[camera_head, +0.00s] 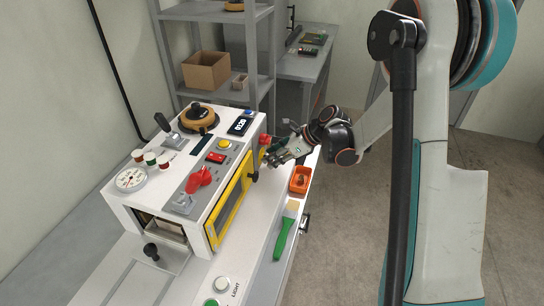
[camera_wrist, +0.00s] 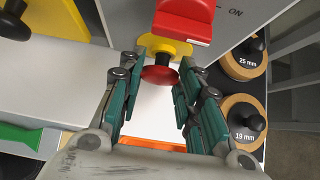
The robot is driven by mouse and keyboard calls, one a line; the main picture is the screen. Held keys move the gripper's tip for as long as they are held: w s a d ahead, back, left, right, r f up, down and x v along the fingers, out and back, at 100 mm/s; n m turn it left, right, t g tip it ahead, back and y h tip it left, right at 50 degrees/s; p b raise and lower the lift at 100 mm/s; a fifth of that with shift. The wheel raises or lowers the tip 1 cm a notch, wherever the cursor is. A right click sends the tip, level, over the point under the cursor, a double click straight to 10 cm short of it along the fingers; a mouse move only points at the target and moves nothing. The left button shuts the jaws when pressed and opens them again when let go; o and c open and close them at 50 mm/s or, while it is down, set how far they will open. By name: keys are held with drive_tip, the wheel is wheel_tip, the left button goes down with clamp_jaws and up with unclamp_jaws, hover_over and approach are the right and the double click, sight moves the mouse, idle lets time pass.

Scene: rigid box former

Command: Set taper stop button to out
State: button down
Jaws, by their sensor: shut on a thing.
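The stop button shows in the wrist view as a round red mushroom cap (camera_wrist: 160,75) on a short black stem. Its yellow collar (camera_wrist: 166,43) is on the grey machine face, and some stem shows between cap and collar. My gripper (camera_wrist: 157,80) has a green-padded finger on each side of the cap and is shut on it. In the head view my gripper (camera_head: 271,158) is at the right end of the white machine (camera_head: 123,215), and I cannot make out the cap there.
A red switch (camera_wrist: 185,18) marked ON is close above the button. Black-knobbed wooden discs (camera_wrist: 240,122) are to the right. An orange tray (camera_head: 300,181) and a green-handled brush (camera_head: 284,238) lie on the bench in front. The floor at right is clear.

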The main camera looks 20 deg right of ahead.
drive_tip(key=c, duration=1.1)
unclamp_jaws()
drive_tip(key=shift+d, duration=0.1)
drive_tip(key=v, duration=1.2)
